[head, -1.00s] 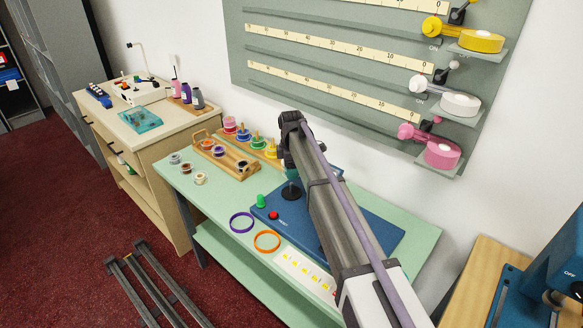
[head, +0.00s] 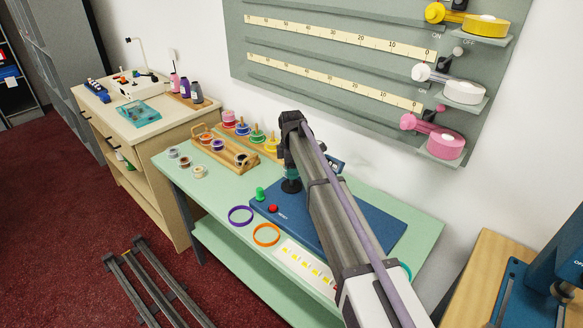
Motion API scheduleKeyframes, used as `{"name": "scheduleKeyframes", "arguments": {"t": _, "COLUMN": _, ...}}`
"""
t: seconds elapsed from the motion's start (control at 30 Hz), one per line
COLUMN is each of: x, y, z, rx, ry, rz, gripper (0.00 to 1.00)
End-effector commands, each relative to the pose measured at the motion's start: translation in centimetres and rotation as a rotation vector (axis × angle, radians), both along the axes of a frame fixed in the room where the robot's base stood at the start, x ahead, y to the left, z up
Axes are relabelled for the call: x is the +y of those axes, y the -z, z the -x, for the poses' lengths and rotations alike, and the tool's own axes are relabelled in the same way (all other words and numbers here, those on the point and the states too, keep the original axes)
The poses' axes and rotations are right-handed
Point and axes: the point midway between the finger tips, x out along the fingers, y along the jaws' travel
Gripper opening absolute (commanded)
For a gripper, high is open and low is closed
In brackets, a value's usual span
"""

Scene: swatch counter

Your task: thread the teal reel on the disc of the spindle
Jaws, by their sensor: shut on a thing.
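My arm crosses the picture from the lower right, bends at its top and drops behind its own forearm. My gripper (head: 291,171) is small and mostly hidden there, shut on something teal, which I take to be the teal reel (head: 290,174). Right below it is a dark round disc (head: 291,187) at the back left of a blue base plate (head: 375,226), apparently the spindle's disc. I cannot tell whether the reel touches the disc or is around anything.
A green knob (head: 261,193) and red button (head: 273,208) sit at the plate's left. Purple (head: 240,215) and orange (head: 266,234) rings lie in front. A wooden rack (head: 232,158) with reels and pegs of coloured rings (head: 257,135) stand behind left. A teal ring edge (head: 406,270) shows at right.

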Motion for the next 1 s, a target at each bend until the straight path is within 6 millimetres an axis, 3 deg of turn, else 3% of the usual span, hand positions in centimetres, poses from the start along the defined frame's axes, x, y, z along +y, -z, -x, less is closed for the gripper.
{"name": "scheduleKeyframes", "arguments": {"t": 0.53, "x": 0.0, "y": 2.4, "z": 0.0, "rx": 0.0, "ry": 0.0, "rz": 0.0, "gripper": 0.44}}
{"name": "scheduleKeyframes", "arguments": {"t": 0.83, "x": 0.0, "y": 2.5, "z": 0.0, "rx": 0.0, "ry": 0.0, "rz": 0.0, "gripper": 0.44}}
{"name": "scheduleKeyframes", "arguments": {"t": 0.87, "x": 0.0, "y": 2.5, "z": 0.0, "rx": 0.0, "ry": 0.0, "rz": 0.0, "gripper": 0.68}}
{"name": "scheduleKeyframes", "arguments": {"t": 1.0, "x": 0.0, "y": 2.5, "z": 0.0, "rx": 0.0, "ry": 0.0, "rz": 0.0, "gripper": 0.81}}
